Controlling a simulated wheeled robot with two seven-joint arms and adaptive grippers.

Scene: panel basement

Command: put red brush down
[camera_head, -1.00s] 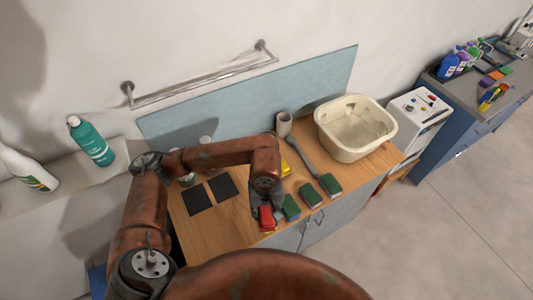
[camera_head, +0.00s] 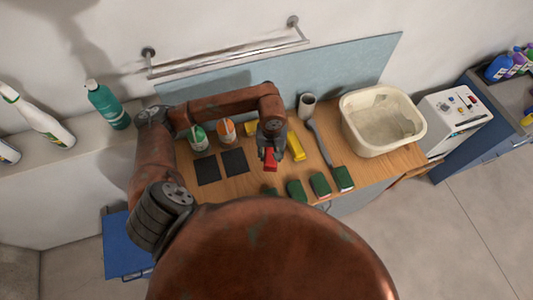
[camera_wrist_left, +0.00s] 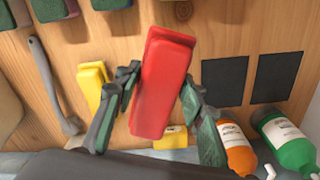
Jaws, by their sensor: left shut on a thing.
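The red brush (camera_head: 270,160) is in my left gripper (camera_head: 268,146), above the wooden counter (camera_head: 245,186). In the left wrist view the red brush (camera_wrist_left: 166,90) shows as a plain red block, slightly tilted. The two fingers of my left gripper (camera_wrist_left: 160,78) are closed on its sides. Behind it, the wood surface shows some way below, so the brush looks held off the counter. Its bristles cannot be made out. My right gripper is not in view.
Two black squares (camera_head: 235,161) lie left of the gripper. Green (camera_head: 198,137) and orange (camera_head: 227,131) bottles stand behind them. Several green sponges (camera_head: 320,184) line the front edge. A yellow item (camera_head: 296,146), grey long-handled tool (camera_head: 324,143), cup (camera_head: 306,105) and white basin (camera_head: 352,124) are right.

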